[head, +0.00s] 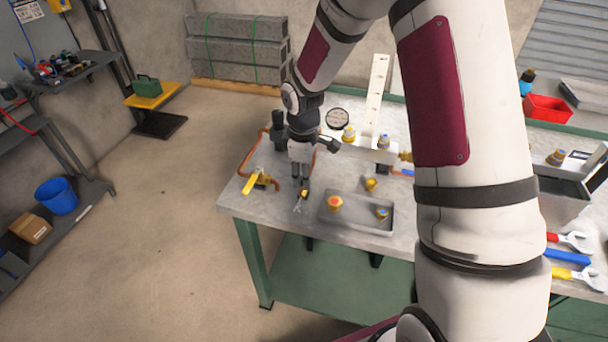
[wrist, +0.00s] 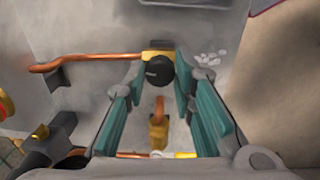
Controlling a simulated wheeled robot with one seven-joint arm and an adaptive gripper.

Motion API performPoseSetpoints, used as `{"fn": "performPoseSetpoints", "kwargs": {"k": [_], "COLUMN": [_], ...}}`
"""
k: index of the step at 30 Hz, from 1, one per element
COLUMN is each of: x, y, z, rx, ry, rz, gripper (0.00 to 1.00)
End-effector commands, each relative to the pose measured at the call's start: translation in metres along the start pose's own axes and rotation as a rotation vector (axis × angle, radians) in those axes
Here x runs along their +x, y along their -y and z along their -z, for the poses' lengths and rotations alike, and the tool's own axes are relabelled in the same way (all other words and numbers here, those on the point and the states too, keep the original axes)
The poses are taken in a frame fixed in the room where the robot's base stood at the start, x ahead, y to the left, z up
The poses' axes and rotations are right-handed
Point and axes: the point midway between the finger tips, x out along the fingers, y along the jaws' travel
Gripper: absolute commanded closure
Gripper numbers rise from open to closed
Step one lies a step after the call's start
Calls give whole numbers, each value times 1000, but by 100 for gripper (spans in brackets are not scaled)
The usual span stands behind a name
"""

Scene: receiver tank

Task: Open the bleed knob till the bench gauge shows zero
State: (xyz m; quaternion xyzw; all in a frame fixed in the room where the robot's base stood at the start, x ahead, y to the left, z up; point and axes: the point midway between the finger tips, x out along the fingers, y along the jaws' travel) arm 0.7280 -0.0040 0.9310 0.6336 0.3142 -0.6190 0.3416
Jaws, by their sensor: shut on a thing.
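The bleed knob (wrist: 159,71) is a round black knob with a pale mark, on a brass body (wrist: 158,47) at the end of a copper pipe. In the wrist view it sits between the fingertips of my gripper (wrist: 161,80), which is shut on it. In the head view my gripper (head: 301,188) points down at the bench's front left part, and its fingers hide most of the knob. The bench gauge (head: 338,119) is a round dial with a dark rim, behind my gripper to the right. Its needle and reading are too small to tell.
A yellow-handled valve (head: 252,183) stands just left of my gripper. A grey tray (head: 350,222) with capped fittings lies to the right. Copper pipe (wrist: 95,59) runs close by the knob. A red bin (head: 547,109) and wrenches (head: 570,274) lie farther right on the bench.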

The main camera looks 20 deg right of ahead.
Motion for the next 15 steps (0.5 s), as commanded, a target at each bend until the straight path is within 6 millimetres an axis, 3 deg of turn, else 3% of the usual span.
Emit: {"fn": "performPoseSetpoints", "kwargs": {"k": [1,3,4,15], "x": [0,0,0,-5], "y": [0,0,0,0], "z": [0,0,0,0], "rx": [0,0,0,1], "ry": [-1,0,0,0], "rz": [0,0,0,-1], "gripper": [74,58,56,56]}}
